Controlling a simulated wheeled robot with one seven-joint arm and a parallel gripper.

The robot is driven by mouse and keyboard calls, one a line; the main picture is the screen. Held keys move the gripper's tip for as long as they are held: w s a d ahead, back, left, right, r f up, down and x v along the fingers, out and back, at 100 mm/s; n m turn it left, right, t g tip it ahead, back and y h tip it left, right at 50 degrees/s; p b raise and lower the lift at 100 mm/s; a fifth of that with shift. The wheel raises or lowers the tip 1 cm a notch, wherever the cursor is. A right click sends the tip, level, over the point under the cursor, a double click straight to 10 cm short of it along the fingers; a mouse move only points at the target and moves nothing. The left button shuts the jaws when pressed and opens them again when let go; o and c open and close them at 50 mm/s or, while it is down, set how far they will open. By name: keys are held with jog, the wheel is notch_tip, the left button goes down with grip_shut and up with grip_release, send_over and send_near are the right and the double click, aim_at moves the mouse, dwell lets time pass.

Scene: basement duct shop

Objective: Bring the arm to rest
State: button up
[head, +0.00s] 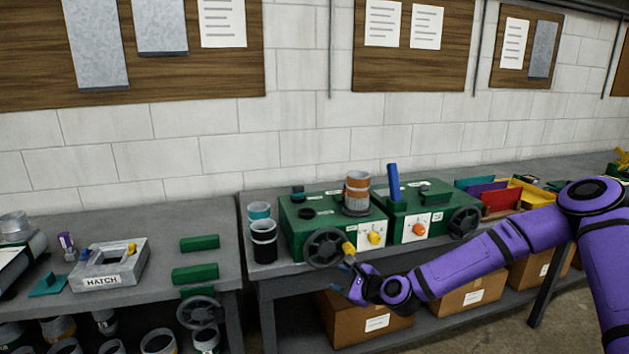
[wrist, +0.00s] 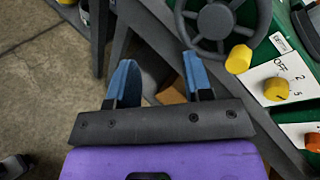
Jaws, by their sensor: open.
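My purple arm reaches in from the right in the head view. My gripper (head: 349,264) is in front of the bench edge, close to the dark handwheel (head: 325,248) of the left green machine (head: 297,216). In the wrist view my gripper (wrist: 158,82) has its two blue fingers apart with nothing between them. The handwheel (wrist: 216,22) with its yellow knob (wrist: 238,59) lies just beyond the fingertips there. I cannot tell whether a finger touches it.
A yellow dial (head: 375,238) and an orange dial (head: 418,230) sit on the machine fronts. Black (head: 264,242) and teal-banded cups stand left of the machines. Cardboard boxes (head: 475,293) fill the lower shelf. A hatch box (head: 108,265) is on the left bench. Open floor (wrist: 35,60) shows below.

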jog(key=s+d+r+n+g+h, duration=0.3)
jog(key=s+d+r+n+h, duration=0.2)
jog(key=s+d+r+n, duration=0.4)
jog(key=s+d+r+n+g+h, duration=0.2)
jog(key=s+d+r+n+h, duration=0.4)
jog(key=r, duration=0.5)
jog(key=s+d+r+n, duration=0.2)
jog(key=s+d+r, duration=0.2)
jog(key=s+r, duration=0.3)
jog(key=s+d+r+n, duration=0.2)
jog(key=s+r, duration=0.5)
jog(key=s, duration=0.9)
jog(key=shift+s+d+r+n+y, duration=0.3)
jog(key=shift+d+n, duration=0.1)
jog(key=shift+d, duration=0.5)
